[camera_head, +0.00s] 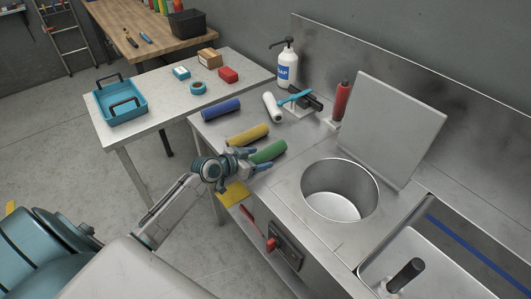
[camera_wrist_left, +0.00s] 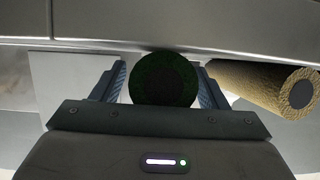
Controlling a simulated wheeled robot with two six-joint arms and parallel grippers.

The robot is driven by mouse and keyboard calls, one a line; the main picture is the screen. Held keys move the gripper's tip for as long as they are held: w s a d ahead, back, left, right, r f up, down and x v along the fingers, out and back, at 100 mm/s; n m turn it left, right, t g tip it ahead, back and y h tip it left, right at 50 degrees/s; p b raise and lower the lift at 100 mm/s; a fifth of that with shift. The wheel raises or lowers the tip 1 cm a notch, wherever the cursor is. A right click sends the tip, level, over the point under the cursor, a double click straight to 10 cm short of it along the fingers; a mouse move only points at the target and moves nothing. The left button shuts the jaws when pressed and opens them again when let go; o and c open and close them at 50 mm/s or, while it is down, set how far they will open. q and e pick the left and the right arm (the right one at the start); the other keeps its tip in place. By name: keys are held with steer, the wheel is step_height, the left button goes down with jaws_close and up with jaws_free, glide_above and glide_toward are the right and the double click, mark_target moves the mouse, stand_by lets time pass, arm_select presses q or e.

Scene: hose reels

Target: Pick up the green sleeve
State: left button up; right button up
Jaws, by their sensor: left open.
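The green sleeve (camera_head: 269,151) lies on the steel counter, beside the yellow sleeve (camera_head: 248,134). My left gripper (camera_head: 252,159) is at the near end of the green sleeve. In the left wrist view the dark round end of the green sleeve (camera_wrist_left: 165,79) shows between the two fingers of my left gripper (camera_wrist_left: 163,84), which are open on either side of it. Whether a finger touches it I cannot tell. The yellow sleeve (camera_wrist_left: 268,87) lies outside the right-hand finger there. My right gripper is not in view.
A blue sleeve (camera_head: 221,110) and a white roll (camera_head: 272,107) lie farther back on the counter. A soap bottle (camera_head: 287,69) and a red bottle (camera_head: 341,100) stand by the wall. A round basin (camera_head: 340,190) with a raised lid (camera_head: 393,127) is to the right.

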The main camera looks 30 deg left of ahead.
mark_target(268, 148)
arm_select(q)
steer(key=shift+w, duration=0.1)
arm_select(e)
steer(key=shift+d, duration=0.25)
arm_select(q)
steer(key=c, duration=1.1)
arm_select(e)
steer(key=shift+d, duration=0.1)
